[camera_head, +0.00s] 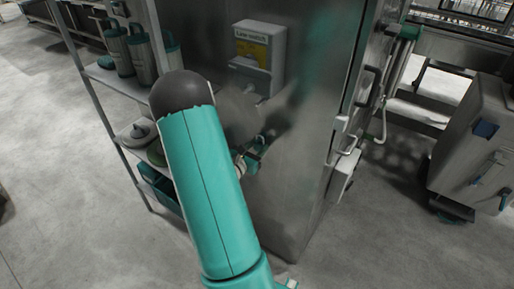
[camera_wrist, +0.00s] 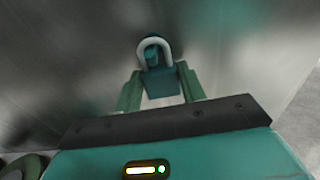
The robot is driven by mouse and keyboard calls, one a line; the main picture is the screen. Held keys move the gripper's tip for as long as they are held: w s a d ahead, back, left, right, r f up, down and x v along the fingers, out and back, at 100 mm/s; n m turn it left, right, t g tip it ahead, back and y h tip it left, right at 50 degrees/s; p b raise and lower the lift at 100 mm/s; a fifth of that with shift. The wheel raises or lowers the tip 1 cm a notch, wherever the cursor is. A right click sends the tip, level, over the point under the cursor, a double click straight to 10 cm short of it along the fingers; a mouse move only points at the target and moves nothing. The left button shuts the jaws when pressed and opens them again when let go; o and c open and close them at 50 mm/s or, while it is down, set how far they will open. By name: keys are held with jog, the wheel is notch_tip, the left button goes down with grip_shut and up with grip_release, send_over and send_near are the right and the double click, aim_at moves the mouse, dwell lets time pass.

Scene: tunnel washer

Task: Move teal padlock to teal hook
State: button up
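The teal padlock (camera_wrist: 161,83), with a pale U-shaped shackle, stands between the two fingers of my gripper (camera_wrist: 160,84) in the wrist view. The fingers appear to touch both sides of its body. A small teal piece, apparently the teal hook (camera_wrist: 152,53), shows inside the shackle loop against the metal panel. I cannot tell whether the shackle hangs on it or is only in front of it. In the head view my gripper (camera_head: 248,160) is by the steel cabinet's face, mostly hidden behind my arm, and the padlock is not clear there.
The steel cabinet (camera_head: 310,120) carries a white box with a yellow label (camera_head: 256,52) above my gripper. A shelf rack (camera_head: 104,78) with teal canisters stands at the left. A grey wheeled unit (camera_head: 478,140) stands at the right. The floor between is clear.

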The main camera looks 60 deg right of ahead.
jog(key=o, duration=0.5)
jog(key=w+a, duration=0.2)
jog(key=a, duration=1.1)
jog(key=shift+a+r, duration=0.3)
jog(key=shift+r, duration=0.05)
jog(key=shift+w, duration=0.1)
